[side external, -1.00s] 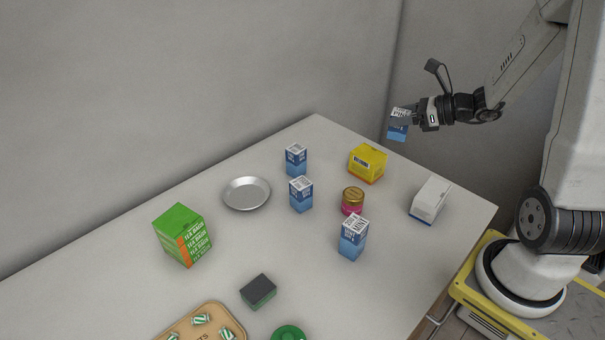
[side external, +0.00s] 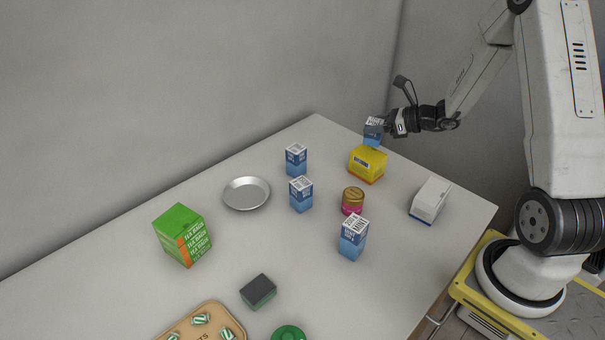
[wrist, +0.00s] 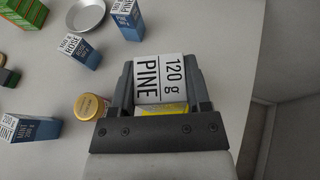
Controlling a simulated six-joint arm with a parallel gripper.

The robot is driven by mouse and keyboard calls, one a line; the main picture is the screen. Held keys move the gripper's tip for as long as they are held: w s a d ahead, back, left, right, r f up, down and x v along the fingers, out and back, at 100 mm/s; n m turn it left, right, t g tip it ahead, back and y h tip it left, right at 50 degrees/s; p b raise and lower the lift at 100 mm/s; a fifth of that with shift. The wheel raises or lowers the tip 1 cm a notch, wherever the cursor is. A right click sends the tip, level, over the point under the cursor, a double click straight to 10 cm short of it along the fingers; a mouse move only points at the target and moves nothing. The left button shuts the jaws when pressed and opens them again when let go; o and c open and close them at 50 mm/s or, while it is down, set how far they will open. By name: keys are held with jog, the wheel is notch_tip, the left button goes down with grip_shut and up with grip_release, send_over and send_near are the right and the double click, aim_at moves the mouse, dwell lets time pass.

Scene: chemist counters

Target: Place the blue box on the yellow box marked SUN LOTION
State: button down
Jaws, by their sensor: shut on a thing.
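The blue box (side external: 373,131), with a white top reading PINE 120 g, is held in my gripper (side external: 387,127). In the wrist view the box (wrist: 160,80) sits between the two dark fingers, which are shut on it. In the wrist view only a strip of yellow (wrist: 172,108) shows under the held box. I cannot tell whether the two boxes touch. The yellow box's lettering is too small to read.
Several other blue boxes, such as one marked MINT (side external: 352,238), stand on the counter. A pink jar with a gold lid (side external: 352,201) and a white box (side external: 430,199) flank the yellow box. A metal dish (side external: 246,193) and a green box (side external: 182,235) stand further left.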

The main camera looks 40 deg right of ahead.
aim_at(376, 135)
jog(key=shift+w+f, duration=0.1)
jog(key=shift+w+d+f, duration=0.1)
jog(key=shift+w+f, duration=0.05)
jog(key=shift+f, duration=1.6)
jog(key=shift+f, duration=0.1)
jog(key=shift+c, duration=0.2)
grip_release()
jog(key=shift+s+d+r, duration=0.25)
jog(key=shift+s+r, duration=0.1)
jog(key=shift+s, duration=0.1)
jog(key=v, duration=1.1)
